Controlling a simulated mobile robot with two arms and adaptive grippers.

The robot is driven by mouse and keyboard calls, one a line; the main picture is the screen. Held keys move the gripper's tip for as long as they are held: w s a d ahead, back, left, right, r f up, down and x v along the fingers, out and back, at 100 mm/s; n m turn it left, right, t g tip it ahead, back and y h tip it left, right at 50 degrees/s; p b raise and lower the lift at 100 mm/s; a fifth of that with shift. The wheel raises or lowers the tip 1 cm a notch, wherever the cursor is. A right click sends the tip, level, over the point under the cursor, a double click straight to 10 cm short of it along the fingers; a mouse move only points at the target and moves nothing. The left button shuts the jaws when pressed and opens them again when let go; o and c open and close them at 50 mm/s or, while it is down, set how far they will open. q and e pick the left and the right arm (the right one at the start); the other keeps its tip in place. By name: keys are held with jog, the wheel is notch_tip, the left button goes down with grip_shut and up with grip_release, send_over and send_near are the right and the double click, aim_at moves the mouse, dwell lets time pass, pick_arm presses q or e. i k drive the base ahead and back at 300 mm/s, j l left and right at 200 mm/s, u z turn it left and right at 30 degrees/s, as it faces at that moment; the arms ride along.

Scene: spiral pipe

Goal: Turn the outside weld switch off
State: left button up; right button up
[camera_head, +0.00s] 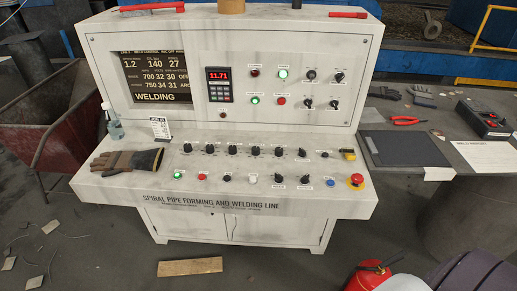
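A white control console (220,222) stands in the middle of the head view. Its upright panel has black rotary switches at the right: upper left (311,75), upper right (339,77), lower left (308,103) and lower right (333,105). Their labels are too small to read, so I cannot tell which is the outside weld switch. A row of black knobs (232,149) runs along the sloped desk. The screen (156,78) reads "WELDING", with rows that seem to end in "OFF" and "ARC". Neither of my grippers is in view.
Work gloves (127,161) and a small bottle (113,122) lie or stand at the desk's left. A red emergency button (356,180) is at its right front. A fire extinguisher (375,277) stands at front right. A wooden plank (190,267) lies on the floor.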

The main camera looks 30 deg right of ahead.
aim_at(305, 180)
jog(key=z, duration=1.3)
